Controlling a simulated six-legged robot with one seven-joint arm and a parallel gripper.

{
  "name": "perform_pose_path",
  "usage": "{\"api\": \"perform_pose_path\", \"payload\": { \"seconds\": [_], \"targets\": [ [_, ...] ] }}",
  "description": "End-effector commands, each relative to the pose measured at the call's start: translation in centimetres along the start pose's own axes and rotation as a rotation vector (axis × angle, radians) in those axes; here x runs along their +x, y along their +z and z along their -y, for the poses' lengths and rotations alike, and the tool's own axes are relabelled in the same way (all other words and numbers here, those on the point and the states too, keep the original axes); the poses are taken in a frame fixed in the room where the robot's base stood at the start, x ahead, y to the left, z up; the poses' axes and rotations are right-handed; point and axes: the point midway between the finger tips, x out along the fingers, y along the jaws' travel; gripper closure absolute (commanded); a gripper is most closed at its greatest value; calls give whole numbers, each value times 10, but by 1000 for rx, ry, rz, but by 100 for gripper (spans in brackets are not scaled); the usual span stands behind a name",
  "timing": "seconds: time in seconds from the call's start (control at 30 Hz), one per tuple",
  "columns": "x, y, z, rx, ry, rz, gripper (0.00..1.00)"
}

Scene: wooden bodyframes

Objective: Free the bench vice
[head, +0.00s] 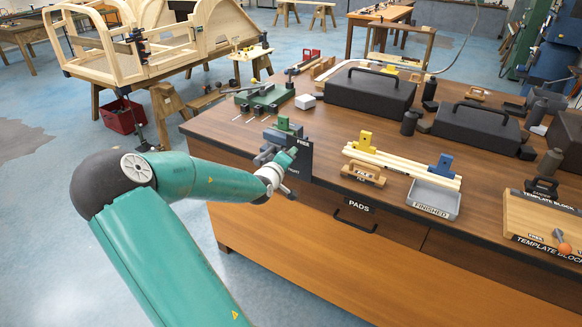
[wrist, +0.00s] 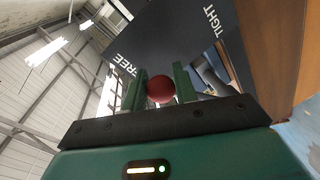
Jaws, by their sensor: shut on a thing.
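The bench vice (head: 267,154) is at the near left edge of the workbench, with a green block (head: 284,124) at its top. Beside it is a dark plate (head: 303,162) lettered FREE at the top; the dark plate (wrist: 175,45) reads FREE and TIGHT in the wrist view. My gripper (head: 289,158) is at the vice in front of this plate. In the wrist view my gripper (wrist: 160,91) is shut on a red ball knob (wrist: 160,89), with a green finger on each side. The rest of the vice handle is hidden.
On the bench (head: 235,125) are a green tool (head: 264,97), a black case (head: 370,92), a grey FINISHED tray (head: 433,197) under pale strips (head: 400,168), and a wooden template block (head: 545,222). A PADS drawer (head: 352,209) is in the bench front. Blue floor lies left.

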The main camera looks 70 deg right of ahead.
Motion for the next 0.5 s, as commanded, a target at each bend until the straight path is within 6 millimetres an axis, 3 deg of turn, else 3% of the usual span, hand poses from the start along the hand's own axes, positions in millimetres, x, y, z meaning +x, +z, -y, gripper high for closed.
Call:
{"api": "perform_pose_path", "payload": {
  "seconds": [0.03, 0.5],
  "targets": [
    [-3, -15, 2, -47, -9, -11, 100],
    [-5, -50, -14, -367, -28, 56, 100]
  ]
}}
